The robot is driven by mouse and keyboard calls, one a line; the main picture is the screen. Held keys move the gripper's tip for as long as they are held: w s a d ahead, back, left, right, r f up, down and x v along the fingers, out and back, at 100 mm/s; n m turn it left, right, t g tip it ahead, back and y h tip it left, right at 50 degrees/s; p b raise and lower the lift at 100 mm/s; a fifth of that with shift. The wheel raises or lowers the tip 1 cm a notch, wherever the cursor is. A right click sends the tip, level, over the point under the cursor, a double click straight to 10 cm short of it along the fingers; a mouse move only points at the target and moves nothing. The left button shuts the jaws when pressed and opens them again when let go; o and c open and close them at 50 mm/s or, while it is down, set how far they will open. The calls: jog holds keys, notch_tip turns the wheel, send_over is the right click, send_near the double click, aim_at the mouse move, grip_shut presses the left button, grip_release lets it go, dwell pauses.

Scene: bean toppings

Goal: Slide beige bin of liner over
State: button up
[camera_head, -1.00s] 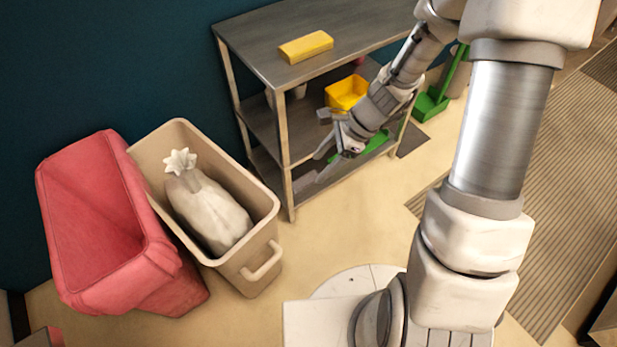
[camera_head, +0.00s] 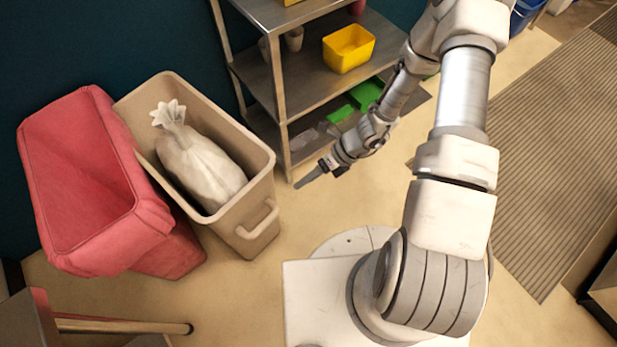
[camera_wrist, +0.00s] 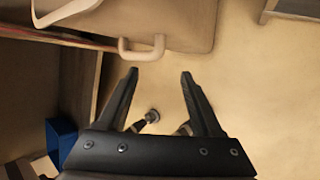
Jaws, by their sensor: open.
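The beige bin (camera_head: 240,226) stands on the floor at the left in the head view, with a tied whitish liner bag (camera_head: 200,170) inside it. A handle (camera_head: 258,220) sticks out from its near right face. My gripper (camera_head: 303,183) is in the air to the right of the bin, apart from it, pointing left. In the wrist view my gripper (camera_wrist: 158,78) is open and empty, with the fingers spread. The bin (camera_wrist: 180,25) and its handle (camera_wrist: 141,52) lie beyond the fingertips there.
A red bin (camera_head: 85,190) stands close against the beige bin's left side. A metal shelf unit (camera_head: 285,90) with a yellow container (camera_head: 348,48) stands behind my gripper. Bare floor (camera_head: 300,222) lies between the bin and my base. A wooden-handled item (camera_head: 125,326) is at lower left.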

aim_at(273, 205)
jog(key=b+x, duration=0.7)
jog(key=x, duration=1)
jog(key=shift+f, duration=0.15)
grip_shut()
dwell(1.0)
